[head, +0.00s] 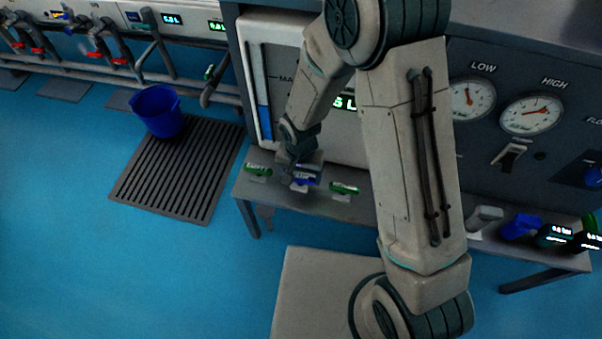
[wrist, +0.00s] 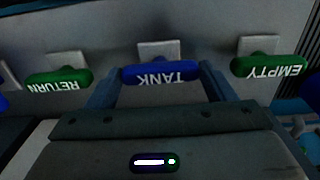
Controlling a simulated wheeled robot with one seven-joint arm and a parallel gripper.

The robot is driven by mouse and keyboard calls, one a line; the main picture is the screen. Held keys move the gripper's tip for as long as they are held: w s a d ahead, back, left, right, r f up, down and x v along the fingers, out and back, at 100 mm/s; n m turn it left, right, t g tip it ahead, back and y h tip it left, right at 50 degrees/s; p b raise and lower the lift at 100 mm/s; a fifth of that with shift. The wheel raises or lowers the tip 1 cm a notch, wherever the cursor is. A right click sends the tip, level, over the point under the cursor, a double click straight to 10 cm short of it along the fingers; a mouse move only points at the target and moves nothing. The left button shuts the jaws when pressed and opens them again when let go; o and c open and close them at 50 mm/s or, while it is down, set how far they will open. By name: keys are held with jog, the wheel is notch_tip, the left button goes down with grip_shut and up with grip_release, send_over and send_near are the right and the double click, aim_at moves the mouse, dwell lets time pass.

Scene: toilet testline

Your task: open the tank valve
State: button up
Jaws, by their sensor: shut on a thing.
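The tank valve has a blue handle lettered TANK (wrist: 160,73), in the middle of the wrist view. It lies crosswise there, in front of a pale square mount. My gripper (wrist: 160,84) is shut on this handle, with one finger at each end of it. In the head view my gripper (head: 302,172) is at the blue handle on the low bench, and the handle (head: 305,180) is partly hidden by it.
Green handles flank the blue one: RETURN (wrist: 58,80) and EMPTY (wrist: 268,67). The low bench (head: 350,208) also carries grey and blue parts at the right. The blue floor at left is clear.

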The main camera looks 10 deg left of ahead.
aim_at(300, 176)
jog(key=n, duration=0.4)
jog(key=shift+n+p, duration=0.4)
jog(key=shift+n, duration=1.5)
jog(key=o, duration=1)
notch_tip(300, 176, up, 14)
jog(key=p, duration=0.5)
jog(key=shift+f, duration=0.1)
